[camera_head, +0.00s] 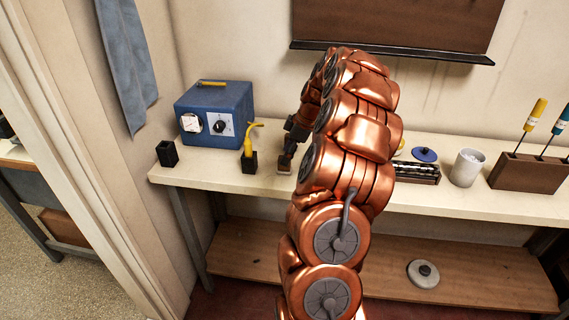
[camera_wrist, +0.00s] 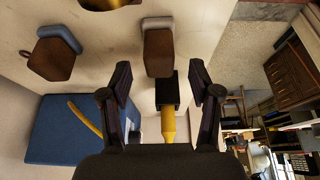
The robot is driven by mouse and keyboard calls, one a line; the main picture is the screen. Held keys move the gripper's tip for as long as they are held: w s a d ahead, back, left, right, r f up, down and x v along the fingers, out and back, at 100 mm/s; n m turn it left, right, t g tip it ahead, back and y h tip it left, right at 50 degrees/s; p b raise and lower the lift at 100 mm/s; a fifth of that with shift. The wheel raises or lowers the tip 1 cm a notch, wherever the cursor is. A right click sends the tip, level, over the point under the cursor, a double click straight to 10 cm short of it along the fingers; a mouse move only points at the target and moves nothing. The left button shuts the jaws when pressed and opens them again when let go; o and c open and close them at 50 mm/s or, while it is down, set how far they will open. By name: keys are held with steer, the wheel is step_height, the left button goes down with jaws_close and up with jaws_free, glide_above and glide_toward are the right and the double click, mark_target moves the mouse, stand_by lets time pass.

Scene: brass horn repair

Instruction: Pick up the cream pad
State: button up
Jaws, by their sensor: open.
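The cream pad (camera_head: 285,169) shows as a pale edge under a brown block on the bench, right of a yellow item in a small black holder. In the wrist view the cream pad (camera_wrist: 157,23) is the pale end of the upper middle brown block. My gripper (camera_wrist: 160,74) is open, with a finger on each side of the picture. The brown block shows between and beyond the fingertips, and I see no contact. In the head view my copper arm hides most of the gripper.
A blue box (camera_head: 215,112) and a black cup (camera_head: 167,153) stand to the left. The yellow item's holder (camera_wrist: 168,92) is close to the cream pad. Another brown block with a blue-grey pad (camera_wrist: 60,38) lies at left in the wrist view. A white cup (camera_head: 467,168) stands farther right.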

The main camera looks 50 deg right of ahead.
steer(key=shift+x, duration=1.3)
jaws_close()
steer(key=shift+r, duration=0.1)
steer(key=shift+w+r+b, duration=0.1)
steer(key=shift+r+b, duration=0.4)
steer(key=shift+r, duration=1.2)
steer(key=s+a+b, duration=0.2)
steer(key=s+a, duration=0.2)
steer(key=s, duration=0.2)
steer(key=s+a+r+b, duration=0.1)
steer(key=s+a+b, duration=0.1)
steer(key=s+a, duration=0.2)
steer(key=s, duration=0.3)
steer(key=shift+s+a+r, duration=0.2)
steer(key=shift+s+a, duration=0.1)
